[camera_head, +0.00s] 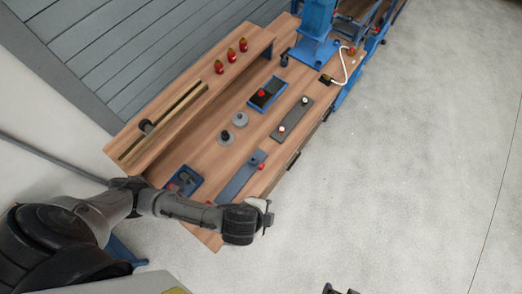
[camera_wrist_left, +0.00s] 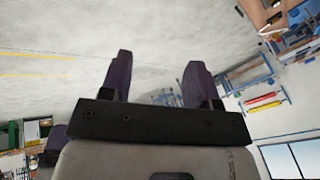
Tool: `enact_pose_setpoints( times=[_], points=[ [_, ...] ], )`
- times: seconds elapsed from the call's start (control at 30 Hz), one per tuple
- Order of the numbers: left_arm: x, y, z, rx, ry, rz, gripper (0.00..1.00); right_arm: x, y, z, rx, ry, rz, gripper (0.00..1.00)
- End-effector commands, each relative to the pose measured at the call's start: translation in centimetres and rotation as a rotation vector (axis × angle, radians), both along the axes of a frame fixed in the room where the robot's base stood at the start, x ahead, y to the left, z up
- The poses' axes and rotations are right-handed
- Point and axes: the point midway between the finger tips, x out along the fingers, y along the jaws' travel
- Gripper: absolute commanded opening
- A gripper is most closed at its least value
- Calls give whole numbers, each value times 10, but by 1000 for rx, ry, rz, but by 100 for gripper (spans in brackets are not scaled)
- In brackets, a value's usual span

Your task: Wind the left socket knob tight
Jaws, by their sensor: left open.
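My left gripper (camera_head: 267,214) is past the bench's front edge at the near end, with nothing held. In the left wrist view its two dark fingers (camera_wrist_left: 158,83) stand apart with only floor and distant furniture between them. A grey bar (camera_head: 238,180) lies on the bench near the gripper, with a small red knob (camera_head: 261,167) at its side. I cannot tell which is the left socket knob. Two dark tips (camera_head: 340,291), probably my right gripper, show at the bottom edge.
The wooden bench (camera_head: 205,160) also holds a blue fixture with a red knob (camera_head: 261,92), two grey round pieces (camera_head: 233,128) and a blue tray (camera_head: 184,181). A raised shelf (camera_head: 195,85) with several red bottles runs along the back. The floor to the right is clear.

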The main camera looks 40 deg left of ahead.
Motion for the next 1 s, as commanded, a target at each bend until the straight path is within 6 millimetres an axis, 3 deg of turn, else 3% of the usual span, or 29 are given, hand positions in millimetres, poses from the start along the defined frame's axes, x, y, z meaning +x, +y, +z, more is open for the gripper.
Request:
enact_pose_setpoints(
  times=[0.3,1.0],
  points=[
    [15,1,20,-60,-29,58,56,0,-1,4,-5,-1,4,85],
    [14,1,22,-64,-28,63,56,0,-2,5,-6,-2,4,85]
  ],
)
